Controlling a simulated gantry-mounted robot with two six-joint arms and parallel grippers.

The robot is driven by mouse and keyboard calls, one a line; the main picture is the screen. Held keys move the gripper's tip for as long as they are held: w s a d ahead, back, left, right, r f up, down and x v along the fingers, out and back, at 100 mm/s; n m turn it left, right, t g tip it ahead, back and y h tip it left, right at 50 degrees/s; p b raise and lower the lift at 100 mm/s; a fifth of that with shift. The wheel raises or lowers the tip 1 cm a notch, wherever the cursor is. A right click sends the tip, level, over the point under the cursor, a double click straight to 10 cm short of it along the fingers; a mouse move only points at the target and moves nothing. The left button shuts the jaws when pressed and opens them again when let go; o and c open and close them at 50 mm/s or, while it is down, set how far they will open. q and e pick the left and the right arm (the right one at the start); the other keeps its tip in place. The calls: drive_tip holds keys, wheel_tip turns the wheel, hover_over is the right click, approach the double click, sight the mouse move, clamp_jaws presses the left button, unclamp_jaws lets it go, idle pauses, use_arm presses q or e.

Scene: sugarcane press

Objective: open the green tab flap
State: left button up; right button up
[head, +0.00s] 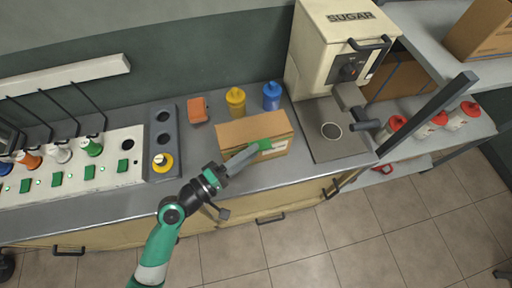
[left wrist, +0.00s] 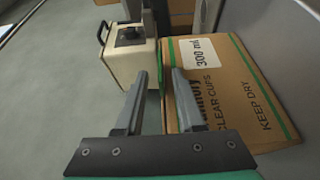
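A cardboard box (head: 250,130) stands on the counter, with a green tab (head: 266,145) on its front side. In the left wrist view the box (left wrist: 225,105) is at the right and reads "300 ml", "CLEAR CUPS" and "KEEP DRY". My left gripper (head: 247,153) reaches the front of the box, with its fingertips close to the green tab. In the left wrist view the fingers (left wrist: 162,76) are apart, and a thin green edge shows between them. I cannot tell whether they touch it. The flap looks closed. My right gripper is not in view.
A yellow bottle (head: 236,101) and a blue bottle (head: 272,96) stand behind the box. The sugar machine (head: 335,50) stands to the right. A grey holder (head: 164,140) and a panel of green switches (head: 90,172) lie to the left. Counter in front is mostly clear.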

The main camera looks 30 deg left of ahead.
use_arm(q)
drive_tip(key=shift+x, duration=1.2)
clamp_jaws()
idle(0.5)
